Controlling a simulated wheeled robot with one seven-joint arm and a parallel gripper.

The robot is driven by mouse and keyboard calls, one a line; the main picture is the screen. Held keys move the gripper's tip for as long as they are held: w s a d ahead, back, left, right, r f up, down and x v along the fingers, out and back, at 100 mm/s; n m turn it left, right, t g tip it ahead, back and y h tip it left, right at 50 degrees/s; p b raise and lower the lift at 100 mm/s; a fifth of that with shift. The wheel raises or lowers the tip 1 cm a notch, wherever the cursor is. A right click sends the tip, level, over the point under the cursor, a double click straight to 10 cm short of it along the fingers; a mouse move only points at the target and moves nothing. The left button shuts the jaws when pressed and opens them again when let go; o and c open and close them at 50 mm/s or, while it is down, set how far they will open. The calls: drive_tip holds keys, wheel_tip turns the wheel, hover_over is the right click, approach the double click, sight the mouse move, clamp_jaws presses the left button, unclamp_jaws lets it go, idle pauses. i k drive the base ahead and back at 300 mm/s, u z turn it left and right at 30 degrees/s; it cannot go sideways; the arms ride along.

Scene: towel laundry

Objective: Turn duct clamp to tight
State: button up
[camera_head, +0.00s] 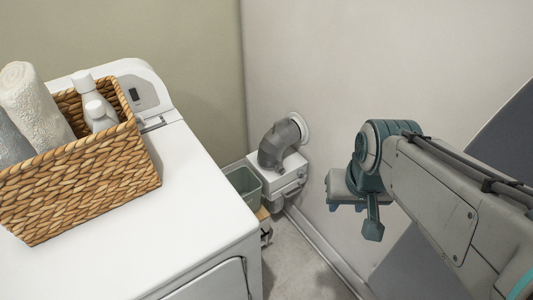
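A grey duct elbow (281,145) runs from a round white wall collar (302,129) down to a white box (285,176) in the corner behind the dryer. The duct clamp is too small to make out on the elbow, so I cannot tell how it is turned. My gripper (362,218) is to the right of the duct and apart from it, in front of the wall. One teal finger points downward; the other finger is not clear, so its opening cannot be told. I see nothing held in it.
A green-grey bin (243,185) stands between dryer and box. Some floor (292,268) is clear.

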sight(281, 169)
drive_tip(key=z, duration=0.55)
drive_tip(key=k, duration=0.65)
drive_tip(key=z, duration=0.7)
drive_tip(key=i, duration=0.5)
drive_tip(key=u, duration=0.55)
drive_tip(key=i, duration=0.7)
drive_tip(key=u, duration=0.75)
